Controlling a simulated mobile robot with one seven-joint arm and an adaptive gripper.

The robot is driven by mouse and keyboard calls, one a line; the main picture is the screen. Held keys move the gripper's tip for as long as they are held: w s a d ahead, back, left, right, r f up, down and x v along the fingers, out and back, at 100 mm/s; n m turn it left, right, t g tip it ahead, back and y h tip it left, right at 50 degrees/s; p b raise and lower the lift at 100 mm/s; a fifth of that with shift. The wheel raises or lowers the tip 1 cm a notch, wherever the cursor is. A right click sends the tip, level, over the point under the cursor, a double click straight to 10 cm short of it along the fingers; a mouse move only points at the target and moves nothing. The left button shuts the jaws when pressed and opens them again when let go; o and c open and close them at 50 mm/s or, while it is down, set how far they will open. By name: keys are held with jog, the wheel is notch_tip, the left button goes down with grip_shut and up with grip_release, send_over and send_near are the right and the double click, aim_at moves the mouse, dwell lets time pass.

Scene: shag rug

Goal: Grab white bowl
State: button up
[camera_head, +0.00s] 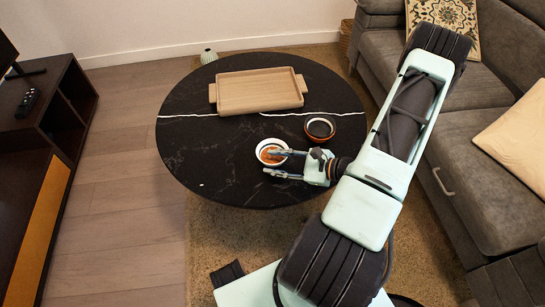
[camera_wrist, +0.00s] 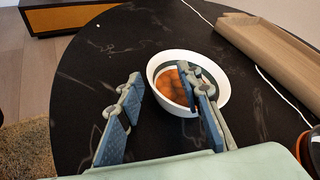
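The white bowl (camera_head: 259,151) stands upright on the round black table, near its front edge, with orange-brown contents inside. It also shows in the wrist view (camera_wrist: 172,57). My gripper (camera_head: 272,163) is open and empty at the bowl's near right side. In the wrist view its fingers (camera_wrist: 160,78) are spread wide. The right finger overlaps the bowl and hides part of its inside; the left finger is outside, left of the bowl. I cannot tell whether the right finger touches the bowl or is only above it.
A wooden tray (camera_head: 258,91) lies on the far half of the black table (camera_head: 200,150). A grey sofa (camera_head: 470,150) is at the right. The table's left side is clear.

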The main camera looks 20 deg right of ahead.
jog(key=shift+x, duration=1.1)
grip_shut()
